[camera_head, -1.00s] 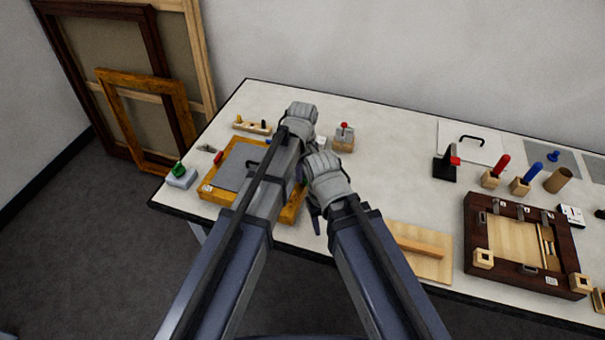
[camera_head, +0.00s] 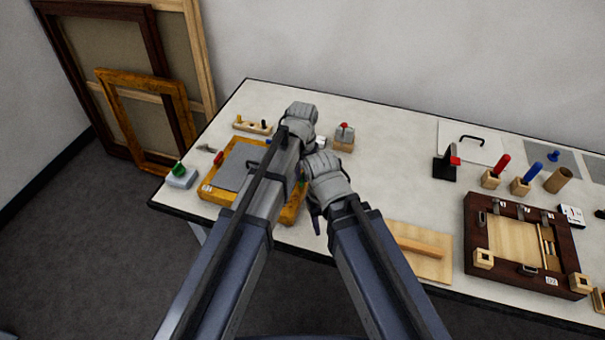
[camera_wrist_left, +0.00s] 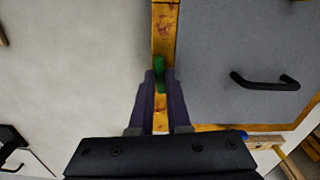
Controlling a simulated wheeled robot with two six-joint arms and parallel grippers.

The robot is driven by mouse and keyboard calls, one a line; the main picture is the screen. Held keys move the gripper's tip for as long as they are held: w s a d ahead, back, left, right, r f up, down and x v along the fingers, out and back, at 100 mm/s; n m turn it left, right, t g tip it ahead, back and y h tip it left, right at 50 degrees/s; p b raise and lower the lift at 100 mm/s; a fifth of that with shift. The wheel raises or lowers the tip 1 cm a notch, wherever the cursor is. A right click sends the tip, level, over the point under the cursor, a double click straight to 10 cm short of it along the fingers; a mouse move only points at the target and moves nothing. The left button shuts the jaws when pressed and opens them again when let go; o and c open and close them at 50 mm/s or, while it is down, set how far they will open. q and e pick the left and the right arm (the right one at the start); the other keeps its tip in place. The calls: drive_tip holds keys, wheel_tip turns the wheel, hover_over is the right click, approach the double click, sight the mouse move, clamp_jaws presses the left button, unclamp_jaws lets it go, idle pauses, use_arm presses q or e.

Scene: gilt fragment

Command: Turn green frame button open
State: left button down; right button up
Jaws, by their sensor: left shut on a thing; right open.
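The gilt frame with a grey panel (camera_head: 237,168) lies flat on the table, left of centre, partly hidden by my arms. In the left wrist view, its gilt edge (camera_wrist_left: 164,28) runs up the picture beside the grey panel (camera_wrist_left: 225,55). The green button (camera_wrist_left: 160,70) sits on this edge, its long side along the strip. My left gripper (camera_wrist_left: 160,82) is shut on the button, one finger on each side; its fingertips are mostly hidden in the head view. My right gripper (camera_head: 316,215) is open, close to the frame's right side, holding nothing visible.
A grey block with a green knob (camera_head: 180,179) stands left of the frame. A wooden peg rack (camera_head: 252,125) and a red-topped block (camera_head: 343,138) stand behind. The table's middle is fairly clear.

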sight(302, 178)
use_arm(q)
drive_tip(key=shift+m, duration=0.6)
drive_tip(key=c, duration=0.9)
unclamp_jaws()
drive_tip(key=shift+r, duration=0.15)
use_arm(e)
drive_tip(key=shift+r, duration=0.1)
use_arm(q)
wheel_tip(302, 178, up, 8)
drive_tip(key=p, duration=0.8)
drive_tip(key=shift+f, duration=0.2)
use_arm(e)
wheel_tip(302, 178, up, 8)
drive_tip(key=shift+f, duration=0.2)
